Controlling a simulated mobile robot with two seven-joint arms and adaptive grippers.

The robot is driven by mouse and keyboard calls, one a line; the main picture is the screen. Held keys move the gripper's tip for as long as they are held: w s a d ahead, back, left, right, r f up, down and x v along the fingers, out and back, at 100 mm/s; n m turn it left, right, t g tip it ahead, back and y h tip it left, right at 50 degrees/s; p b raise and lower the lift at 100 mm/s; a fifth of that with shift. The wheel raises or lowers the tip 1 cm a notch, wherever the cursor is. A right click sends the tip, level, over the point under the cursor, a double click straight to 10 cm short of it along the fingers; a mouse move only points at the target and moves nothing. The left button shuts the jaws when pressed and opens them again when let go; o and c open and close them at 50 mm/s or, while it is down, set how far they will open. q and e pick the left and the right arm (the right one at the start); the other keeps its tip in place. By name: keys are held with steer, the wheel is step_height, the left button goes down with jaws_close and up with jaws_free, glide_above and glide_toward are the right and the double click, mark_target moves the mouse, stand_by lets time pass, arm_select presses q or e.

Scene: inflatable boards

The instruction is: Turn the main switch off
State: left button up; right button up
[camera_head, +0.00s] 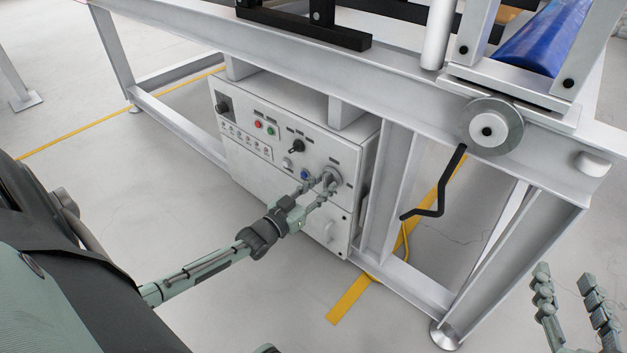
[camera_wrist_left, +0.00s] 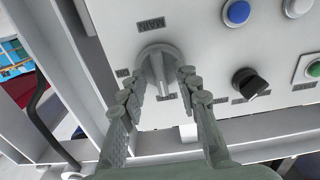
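The main switch (camera_wrist_left: 160,62) is a grey round knob with a raised bar, on the front of the white control box (camera_head: 232,168). A MAIN label is beside it in the left wrist view. Its bar points toward a small label at its lower side there; the lettering is too small to read surely. My left gripper (camera_head: 322,184) is at the switch, its two fingers (camera_wrist_left: 160,84) on either side of the bar with a gap between them. Whether the fingertips touch the knob is unclear. My right gripper (camera_head: 572,292) is open and empty at the lower right, away from the box.
A blue button (camera_wrist_left: 237,13), a black selector knob (camera_wrist_left: 249,83) and a green button (camera_wrist_left: 314,69) are near the switch. A crank handle (camera_head: 437,200) hangs from the steel frame (camera_head: 404,190) right of the box. Open floor lies in front.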

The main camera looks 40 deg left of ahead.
arm_select(q)
steer(key=s, duration=1.1)
steer(key=shift+s+a, duration=0.4)
steer(key=shift+a, duration=0.05)
